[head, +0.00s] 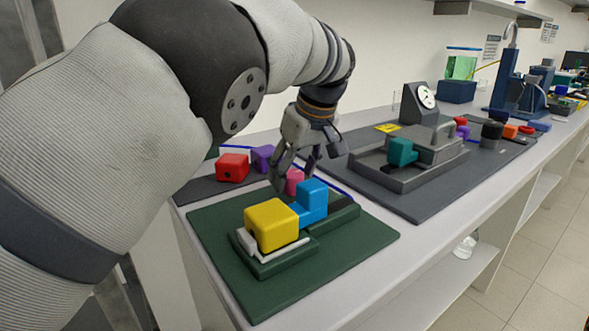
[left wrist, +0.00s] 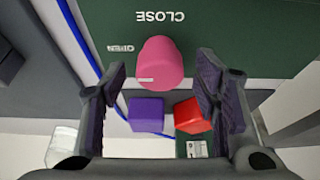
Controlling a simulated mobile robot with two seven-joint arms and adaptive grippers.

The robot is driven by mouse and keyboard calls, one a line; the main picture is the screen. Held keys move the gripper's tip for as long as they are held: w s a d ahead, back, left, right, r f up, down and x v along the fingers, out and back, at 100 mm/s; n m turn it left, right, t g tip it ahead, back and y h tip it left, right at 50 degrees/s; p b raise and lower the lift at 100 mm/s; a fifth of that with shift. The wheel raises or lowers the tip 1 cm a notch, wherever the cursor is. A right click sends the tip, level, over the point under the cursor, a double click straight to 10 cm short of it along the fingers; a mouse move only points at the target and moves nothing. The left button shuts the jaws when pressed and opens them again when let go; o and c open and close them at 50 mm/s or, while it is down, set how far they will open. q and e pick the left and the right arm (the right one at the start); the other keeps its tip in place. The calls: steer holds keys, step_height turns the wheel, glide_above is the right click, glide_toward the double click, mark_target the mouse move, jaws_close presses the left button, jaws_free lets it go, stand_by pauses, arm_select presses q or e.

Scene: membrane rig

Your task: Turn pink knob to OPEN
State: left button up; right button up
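The pink knob (head: 294,182) stands on the green panel, partly hidden behind the blue block and my fingers in the head view. In the left wrist view the knob (left wrist: 160,60) shows whole, with a white mark low on its left side. The word OPEN (left wrist: 120,48) is upside down to its left, and CLOSE (left wrist: 160,16) is upside down above it. My left gripper (head: 296,176) points down over the knob. Its fingers (left wrist: 165,88) are apart with nothing between their pads; whether they flank the knob is unclear. My right gripper is out of view.
A yellow block (head: 271,225) and a blue block (head: 312,197) sit on the green board (head: 340,262) in front of the knob. Red (head: 232,167) and purple (head: 262,157) blocks are behind left. A grey rig with a teal block (head: 402,151) stands right.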

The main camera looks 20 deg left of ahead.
arm_select(q)
steer(key=v, duration=1.2)
